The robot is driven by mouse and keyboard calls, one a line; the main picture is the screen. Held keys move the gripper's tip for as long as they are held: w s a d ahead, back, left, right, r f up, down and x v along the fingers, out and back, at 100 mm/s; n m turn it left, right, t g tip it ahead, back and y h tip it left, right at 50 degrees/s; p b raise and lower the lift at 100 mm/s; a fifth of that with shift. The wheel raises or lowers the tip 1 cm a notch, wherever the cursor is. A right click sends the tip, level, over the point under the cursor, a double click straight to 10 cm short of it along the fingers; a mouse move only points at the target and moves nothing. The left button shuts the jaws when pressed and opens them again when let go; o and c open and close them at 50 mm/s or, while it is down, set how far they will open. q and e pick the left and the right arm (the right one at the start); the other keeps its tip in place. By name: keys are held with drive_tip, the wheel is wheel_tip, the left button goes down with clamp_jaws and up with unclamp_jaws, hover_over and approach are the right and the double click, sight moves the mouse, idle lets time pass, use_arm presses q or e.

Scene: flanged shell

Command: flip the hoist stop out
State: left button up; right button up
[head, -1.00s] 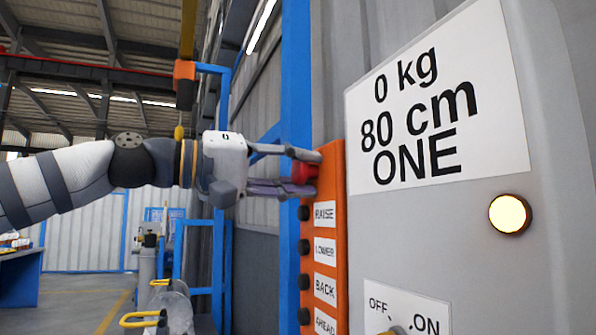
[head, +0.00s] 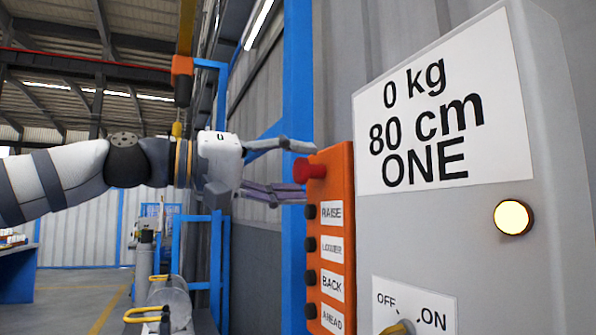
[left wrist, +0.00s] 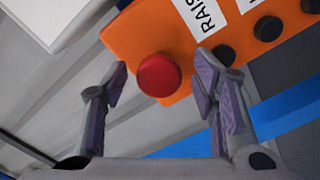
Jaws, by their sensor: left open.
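The hoist stop is a red round button (head: 309,171) at the top of the orange pendant (head: 343,195). In the left wrist view the red button (left wrist: 158,75) sits between and just beyond my open fingertips. My left gripper (head: 297,172) is open and empty, its fingers pointing at the button from the left. In the left wrist view the gripper (left wrist: 160,88) has one finger on each side of the button, and neither finger visibly grips it. My right gripper is not in view.
Black buttons labelled RAISE, LOWER, BACK and AHEAD (head: 332,318) run down the pendant. A grey cabinet (head: 460,240) with a sign (head: 430,110), a lit lamp (head: 513,217) and an OFF/ON switch (head: 396,328) stands close on the right. A blue post (head: 297,80) rises behind.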

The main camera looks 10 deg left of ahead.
use_arm(q)
drive_tip(key=v, duration=1.1)
drive_tip(key=shift+s+a, duration=0.1)
